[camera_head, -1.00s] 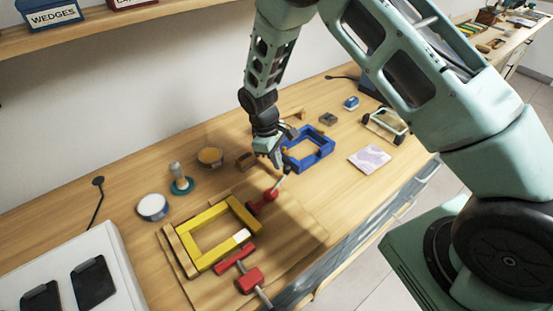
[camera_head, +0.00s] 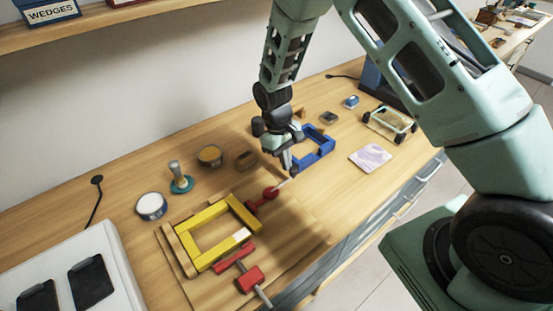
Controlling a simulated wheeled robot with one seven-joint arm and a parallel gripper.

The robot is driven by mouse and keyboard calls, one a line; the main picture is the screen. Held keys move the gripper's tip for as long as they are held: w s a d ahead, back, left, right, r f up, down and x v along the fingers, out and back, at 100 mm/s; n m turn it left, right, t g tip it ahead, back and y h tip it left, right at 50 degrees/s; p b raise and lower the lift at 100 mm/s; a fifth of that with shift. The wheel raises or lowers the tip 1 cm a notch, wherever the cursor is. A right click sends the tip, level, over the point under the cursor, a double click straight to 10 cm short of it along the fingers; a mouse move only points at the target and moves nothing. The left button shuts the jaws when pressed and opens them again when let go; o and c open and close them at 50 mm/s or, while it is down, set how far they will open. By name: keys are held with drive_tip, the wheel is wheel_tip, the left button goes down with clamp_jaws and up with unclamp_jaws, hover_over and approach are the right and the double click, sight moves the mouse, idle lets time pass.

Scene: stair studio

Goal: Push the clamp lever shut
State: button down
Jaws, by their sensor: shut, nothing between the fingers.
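A red clamp (camera_head: 268,193) with a pale lever bar sits at the right corner of the yellow frame (camera_head: 188,241). Its lever (camera_head: 283,183) points up and right, toward my fingertips. A second red clamp (camera_head: 249,279) with a grey bar stands at the frame's near side. My gripper (camera_head: 290,167) is shut and empty, pointing down just above and beyond the lever's end. I cannot tell whether its tips touch the lever.
A blue frame (camera_head: 322,149) lies just right of my gripper. A white-topped tin (camera_head: 151,205), a stamp-like handle on a green base (camera_head: 181,183) and an amber-topped tin (camera_head: 210,156) stand behind the yellow frame. The wooden board (camera_head: 302,236) is clear at right.

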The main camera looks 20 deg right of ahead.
drive_tip(key=s+m, duration=0.1)
drive_tip(key=s+d+m, duration=0.1)
drive_tip(key=shift+d+m+y, duration=0.1)
drive_tip(key=shift+m+y, duration=0.2)
drive_tip(key=shift+m, duration=0.1)
drive_tip(key=s+m, duration=0.2)
drive_tip(key=m+b, duration=0.1)
drive_tip(key=shift+s+d+m+y, duration=0.3)
drive_tip(key=shift+s+y, duration=0.1)
drive_tip(key=s+m, duration=0.2)
drive_tip(key=shift+m+y, duration=0.3)
drive_tip(key=shift+s+a+m+y+b, duration=0.15)
drive_tip(key=shift+s+a+m+y, duration=0.1)
drive_tip(key=shift+s+m, duration=0.55)
drive_tip(key=shift+s+a+m+y+b, duration=0.2)
drive_tip(key=shift+s+m, duration=0.25)
drive_tip(key=shift+m, duration=0.55)
drive_tip(key=shift+t, duration=0.3)
drive_tip(key=w+d, duration=0.1)
drive_tip(key=w, duration=0.1)
drive_tip(key=w+d+r, duration=0.1)
drive_tip(key=w+d, duration=0.1)
drive_tip(key=b+v, duration=0.1)
drive_tip(key=v, duration=0.8)
drive_tip(key=shift+s+a, duration=0.25)
drive_tip(key=shift+s, duration=0.05)
drive_tip(key=shift+r, duration=0.1)
